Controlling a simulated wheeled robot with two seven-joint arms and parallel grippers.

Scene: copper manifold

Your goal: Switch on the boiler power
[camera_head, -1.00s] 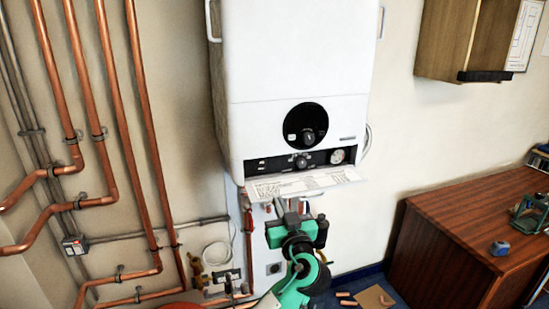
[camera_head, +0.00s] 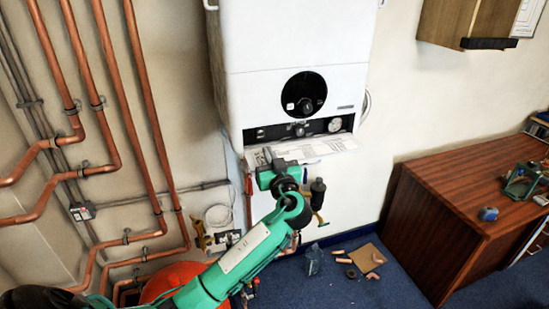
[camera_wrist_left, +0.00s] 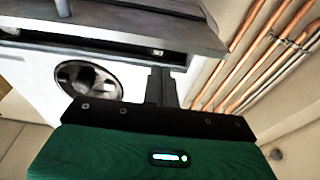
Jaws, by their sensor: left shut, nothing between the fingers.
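The white boiler (camera_head: 300,40) hangs on the wall in the head view. It has a large black round dial (camera_head: 304,93) and below it a dark control strip (camera_head: 275,133) with a small knob (camera_head: 299,130) and a round gauge (camera_head: 334,125). My left gripper (camera_head: 268,155) is in front of the flap's left part, below the strip's left end, shut and empty. In the left wrist view the shut fingers (camera_wrist_left: 161,87) are beside a round dark dial (camera_wrist_left: 88,80), apart from it in the picture. I cannot tell whether they touch the boiler. My right gripper is out of view.
A flap with printed text (camera_head: 325,147) sticks out under the control strip. Copper pipes (camera_head: 103,110) run down the wall at left. A wooden desk (camera_head: 455,200) stands at right. Loose pipe fittings (camera_head: 373,275) lie on the blue floor.

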